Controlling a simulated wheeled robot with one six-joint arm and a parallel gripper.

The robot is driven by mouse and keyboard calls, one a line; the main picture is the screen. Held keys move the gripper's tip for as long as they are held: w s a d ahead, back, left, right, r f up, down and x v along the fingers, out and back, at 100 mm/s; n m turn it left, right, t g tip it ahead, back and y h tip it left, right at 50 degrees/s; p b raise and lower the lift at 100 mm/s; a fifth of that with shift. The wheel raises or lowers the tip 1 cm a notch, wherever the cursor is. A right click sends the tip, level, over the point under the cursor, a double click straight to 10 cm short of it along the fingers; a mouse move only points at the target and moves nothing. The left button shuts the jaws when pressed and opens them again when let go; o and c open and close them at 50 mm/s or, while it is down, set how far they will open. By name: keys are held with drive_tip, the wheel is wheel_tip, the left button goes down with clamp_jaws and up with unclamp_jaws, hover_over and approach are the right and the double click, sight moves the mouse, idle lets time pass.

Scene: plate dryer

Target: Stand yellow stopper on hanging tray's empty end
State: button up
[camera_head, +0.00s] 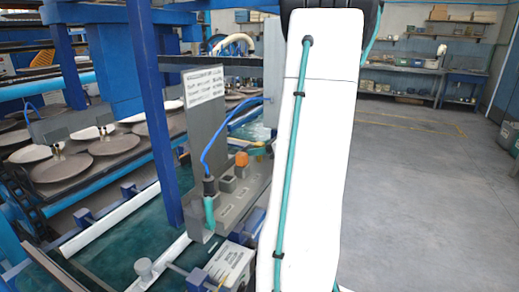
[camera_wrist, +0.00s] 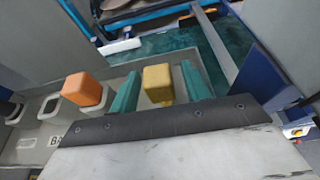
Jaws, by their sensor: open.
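The yellow stopper (camera_wrist: 158,80) is a small block with rounded edges. In the wrist view it is between the two teal fingers of my gripper (camera_wrist: 160,72), with a visible gap on each side. The fingers are open, and my gripper is hidden behind my arm in the head view. The stopper's lower part is near the grey holder (camera_wrist: 52,142), but I cannot tell how it sits. The dryer's trays (camera_head: 103,189) carry brown and white plates at the left of the head view. I cannot make out which tray end is empty.
An orange stopper (camera_wrist: 84,88) stands in the holder left of the yellow one; it also shows in the head view (camera_head: 241,159). A grey upright panel with a sign (camera_head: 204,88) and a blue post (camera_head: 155,110) stand nearby. Open floor (camera_head: 420,190) lies to the right.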

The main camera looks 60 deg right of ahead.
drive_tip(key=v, duration=1.2)
drive_tip(key=shift+r, duration=0.15)
